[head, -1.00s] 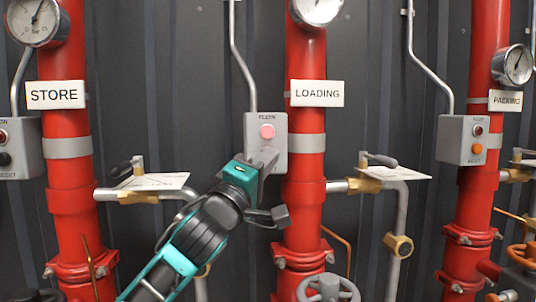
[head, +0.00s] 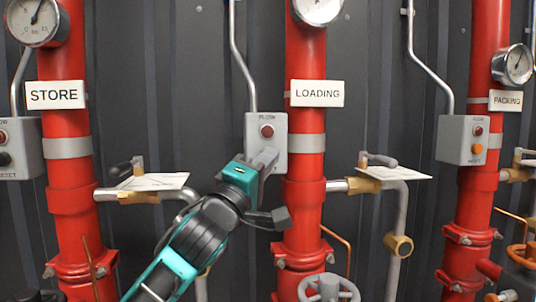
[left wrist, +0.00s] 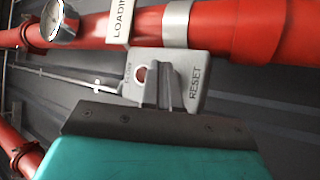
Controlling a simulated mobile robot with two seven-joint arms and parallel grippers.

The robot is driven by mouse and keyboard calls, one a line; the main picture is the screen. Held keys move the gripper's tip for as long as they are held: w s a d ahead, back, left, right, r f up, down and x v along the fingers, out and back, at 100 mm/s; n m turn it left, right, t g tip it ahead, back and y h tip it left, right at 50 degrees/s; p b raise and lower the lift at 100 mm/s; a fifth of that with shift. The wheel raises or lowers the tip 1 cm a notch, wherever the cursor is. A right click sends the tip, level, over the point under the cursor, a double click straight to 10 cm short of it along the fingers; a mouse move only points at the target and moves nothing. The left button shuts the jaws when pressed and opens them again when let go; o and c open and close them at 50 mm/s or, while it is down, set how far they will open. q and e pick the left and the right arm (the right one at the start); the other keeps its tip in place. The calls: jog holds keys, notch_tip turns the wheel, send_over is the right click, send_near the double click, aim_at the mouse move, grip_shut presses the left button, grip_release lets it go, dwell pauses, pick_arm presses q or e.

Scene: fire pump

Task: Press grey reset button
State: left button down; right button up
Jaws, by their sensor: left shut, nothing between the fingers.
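The grey control box (head: 279,135) marked FLOW sits beside the red LOADING pipe (head: 304,164). Its round lamp (head: 267,131) is dark red. My left gripper (head: 267,156) is shut and empty, its fingertips at the lower part of the box face. In the left wrist view the shut fingers (left wrist: 165,84) point at the box (left wrist: 194,62), between the lamp and the word RESET (left wrist: 195,82). The grey reset button is hidden behind the fingers. I cannot tell for sure whether the fingertips touch it. My right gripper is not in view.
A valve with a paper tag (head: 399,173) sticks out right of the LOADING pipe. A grey handwheel (head: 329,289) is below.

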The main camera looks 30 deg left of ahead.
pick_arm(q)
jog(key=shift+s+d, duration=0.25)
jog(key=shift+s, duration=0.05)
jog(key=shift+s+d, duration=0.75)
jog(key=shift+s, duration=0.25)
jog(key=shift+s+d, duration=0.75)
jog(key=shift+s, duration=0.25)
